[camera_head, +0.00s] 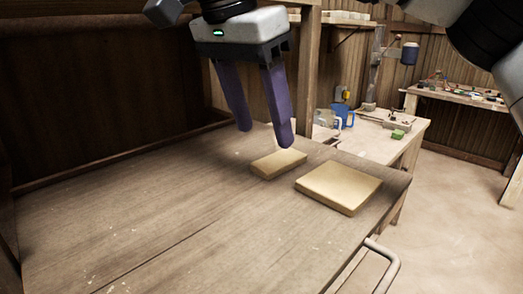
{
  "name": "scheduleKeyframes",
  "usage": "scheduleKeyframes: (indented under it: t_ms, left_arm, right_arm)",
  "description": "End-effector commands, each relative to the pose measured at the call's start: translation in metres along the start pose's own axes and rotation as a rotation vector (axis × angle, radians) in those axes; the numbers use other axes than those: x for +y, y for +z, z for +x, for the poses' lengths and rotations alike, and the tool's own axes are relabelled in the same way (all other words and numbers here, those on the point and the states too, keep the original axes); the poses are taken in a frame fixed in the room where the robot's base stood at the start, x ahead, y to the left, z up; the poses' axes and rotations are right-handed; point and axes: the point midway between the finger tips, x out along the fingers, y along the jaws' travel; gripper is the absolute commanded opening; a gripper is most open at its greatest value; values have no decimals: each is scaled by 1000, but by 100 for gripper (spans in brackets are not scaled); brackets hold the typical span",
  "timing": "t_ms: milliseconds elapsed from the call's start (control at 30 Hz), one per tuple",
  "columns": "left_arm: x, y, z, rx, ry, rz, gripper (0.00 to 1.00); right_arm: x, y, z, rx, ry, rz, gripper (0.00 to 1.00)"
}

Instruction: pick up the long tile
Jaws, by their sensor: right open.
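Two pale yellow tiles lie flat on the wooden table (140,215), near its right end. The narrower, oblong tile (278,164) looks like the long tile. The broader, squarer tile (339,187) lies to its right and nearer to me, with a small gap between them. My right gripper (265,138) hangs from the top with its two purple fingers pointing down. It is open and empty, and its fingertips show just above the narrower tile, apparently not touching it. The exact height is hard to tell. My left gripper is not in view.
A wooden post (307,60) stands behind the table. A metal handle (385,262) sticks out at the table's front right. The table's left part is clear.

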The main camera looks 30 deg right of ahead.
Motion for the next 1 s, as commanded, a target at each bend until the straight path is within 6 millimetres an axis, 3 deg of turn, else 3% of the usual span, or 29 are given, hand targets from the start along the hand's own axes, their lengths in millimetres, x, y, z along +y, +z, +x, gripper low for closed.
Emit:
scheduleKeyframes:
  t_ms: [100, 333, 667, 967, 1000]
  left_arm:
    - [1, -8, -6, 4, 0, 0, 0]
    - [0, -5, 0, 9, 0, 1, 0]
    - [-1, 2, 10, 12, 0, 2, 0]
    - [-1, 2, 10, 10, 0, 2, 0]
    - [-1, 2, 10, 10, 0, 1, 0]
  right_arm:
    - [-4, -12, -2, 69, 3, 27, 58]
    - [-6, -15, 19, 86, 2, 34, 58]
    - [-5, -18, 68, 83, 1, 34, 58]
    - [-6, -19, 72, 83, -1, 34, 58]
    - [-6, -19, 72, 83, -1, 34, 54]
